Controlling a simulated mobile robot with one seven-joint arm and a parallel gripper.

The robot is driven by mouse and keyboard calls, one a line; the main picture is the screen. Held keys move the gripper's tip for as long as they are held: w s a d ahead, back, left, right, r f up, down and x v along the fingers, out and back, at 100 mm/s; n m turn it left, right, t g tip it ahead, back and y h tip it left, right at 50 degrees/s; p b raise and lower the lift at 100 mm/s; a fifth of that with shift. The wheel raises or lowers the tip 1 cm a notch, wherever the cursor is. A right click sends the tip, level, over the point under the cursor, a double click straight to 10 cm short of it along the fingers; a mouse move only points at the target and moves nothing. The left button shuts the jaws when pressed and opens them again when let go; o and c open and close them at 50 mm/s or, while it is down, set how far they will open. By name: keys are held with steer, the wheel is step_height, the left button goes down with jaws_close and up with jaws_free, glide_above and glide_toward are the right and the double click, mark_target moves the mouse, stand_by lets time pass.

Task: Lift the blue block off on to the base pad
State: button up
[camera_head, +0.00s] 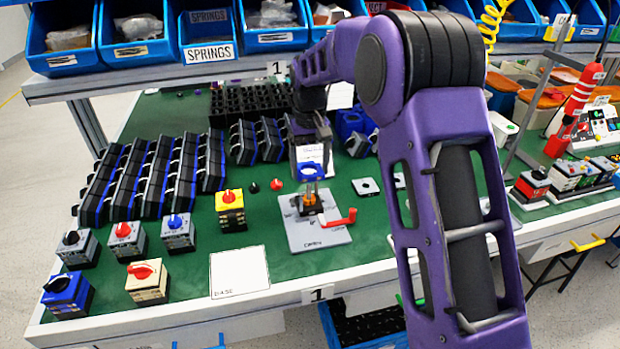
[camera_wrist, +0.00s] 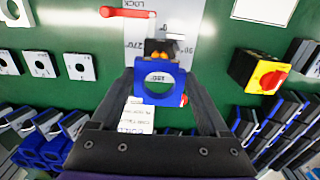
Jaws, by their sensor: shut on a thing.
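The blue block (camera_wrist: 160,97), square with a round hole, is between the two fingers of my gripper (camera_wrist: 158,82) in the wrist view. My gripper is shut on it. In the head view the blue block (camera_head: 311,170) shows above the grey plate (camera_head: 318,235), over a dark and orange part (camera_head: 310,203). I cannot tell whether it is clear of that part. A red handle (camera_head: 340,218) lies on the plate's right side. The white base pad (camera_head: 239,271) is flat and empty, left of the plate; its corner shows in the wrist view (camera_wrist: 265,8).
A yellow switch with a red knob (camera_head: 230,210) stands between the block and several other switches on the left. Black and blue racks (camera_head: 160,175) stand behind these. Flat square plates (camera_head: 366,187) lie to the right.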

steer(key=shift+r, duration=0.35)
steer(key=shift+r, duration=0.15)
step_height(320, 180, up, 8)
steer(key=p, duration=0.7)
stand_by(0.8)
stand_by(0.4)
